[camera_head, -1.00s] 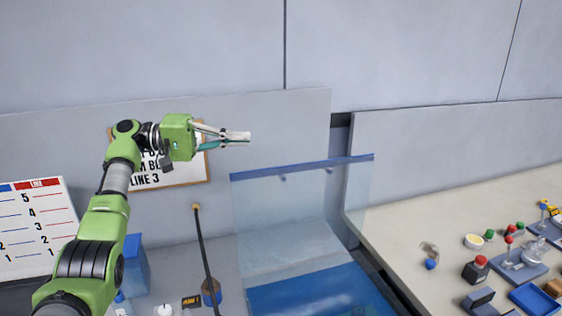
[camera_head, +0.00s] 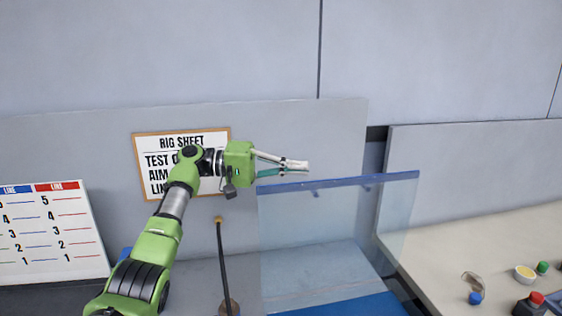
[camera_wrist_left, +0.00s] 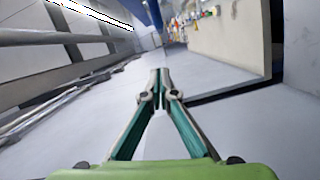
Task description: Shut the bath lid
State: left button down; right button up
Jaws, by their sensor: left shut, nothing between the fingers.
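The bath lid (camera_head: 335,235) is a clear panel with a blue top edge, standing raised and nearly upright in the head view. Below it, part of the blue bath (camera_head: 350,306) shows at the bottom edge of the picture; the rest is cut off. My left gripper (camera_head: 305,167) is shut and empty. Its fingertips appear just above the left part of the lid's blue edge; I cannot tell whether they touch it. In the left wrist view the fingers (camera_wrist_left: 160,78) meet at the tips with nothing between them. My right gripper is in neither view.
A rig sheet (camera_head: 180,140) hangs on the wall behind my left arm. A dark rod (camera_head: 224,265) stands left of the lid. A chart board (camera_head: 50,235) is at far left. The counter (camera_head: 450,255) at right holds small items, including a yellow-filled dish (camera_head: 525,273).

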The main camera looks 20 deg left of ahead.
pick_arm(q)
jog(key=d+p, duration=0.1)
jog(key=s+d+f+p, duration=0.1)
jog(key=d, duration=0.1)
jog(key=d+p, duration=0.1)
jog(key=d, duration=0.1)
jog(key=shift+s+d+f, duration=0.15)
jog(key=shift+s, duration=0.2)
jog(key=shift+s, duration=0.1)
